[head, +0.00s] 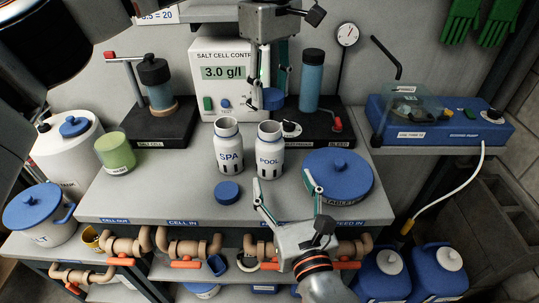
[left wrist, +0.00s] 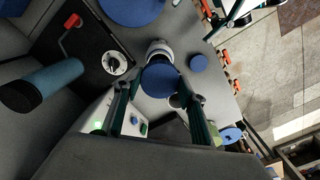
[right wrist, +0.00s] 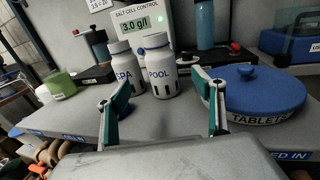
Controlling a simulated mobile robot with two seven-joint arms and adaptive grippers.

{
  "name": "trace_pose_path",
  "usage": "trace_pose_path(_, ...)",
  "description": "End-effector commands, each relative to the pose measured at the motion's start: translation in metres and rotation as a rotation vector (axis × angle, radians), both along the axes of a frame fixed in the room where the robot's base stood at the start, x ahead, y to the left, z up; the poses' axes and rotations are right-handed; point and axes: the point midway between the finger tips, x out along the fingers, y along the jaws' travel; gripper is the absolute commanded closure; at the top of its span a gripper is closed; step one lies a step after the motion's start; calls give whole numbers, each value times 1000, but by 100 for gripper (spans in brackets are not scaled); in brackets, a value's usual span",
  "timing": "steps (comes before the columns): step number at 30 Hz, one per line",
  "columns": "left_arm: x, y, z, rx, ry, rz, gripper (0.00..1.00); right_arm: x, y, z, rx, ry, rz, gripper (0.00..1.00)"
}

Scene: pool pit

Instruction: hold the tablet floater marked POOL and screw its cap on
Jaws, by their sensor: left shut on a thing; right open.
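The POOL floater (head: 269,160) is a white bottle with an open neck. It stands upright on the bench; the right wrist view (right wrist: 160,76) shows its label facing that camera. My left gripper (head: 270,92) is shut on a blue cap (head: 273,99), held in the air behind and above the floater, apart from it. The cap (left wrist: 160,81) hides part of the bottles in the left wrist view. My right gripper (head: 286,191) is open and empty in front of the POOL floater, its fingertips apart and not touching it.
The SPA floater (head: 229,148) stands close left of POOL. A loose blue cap (head: 227,191) lies in front of it. The big blue TABLETS lid (head: 345,172) is close on the right. The salt cell controller (head: 219,58) stands behind. The bench's front-left area is clear.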

Motion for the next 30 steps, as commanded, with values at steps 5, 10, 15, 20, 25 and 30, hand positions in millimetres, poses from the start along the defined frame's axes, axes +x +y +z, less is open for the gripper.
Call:
trace_pose_path(5,0,0,0,0,0,0,71,8,2,0,0,0,0,32)
trace_pose_path(10,0,0,0,0,0,0,71,31,7,1,1,-2,-2,32)
trace_pose_path(15,0,0,0,0,0,0,71,61,14,1,1,-2,-1,32)
trace_pose_path(20,0,0,0,0,0,0,71,87,20,0,0,0,-1,32)
trace_pose_path(25,0,0,0,0,0,0,71,107,25,0,1,0,-1,32)
trace_pose_path(30,0,0,0,0,0,0,71,116,27,0,1,1,0,32)
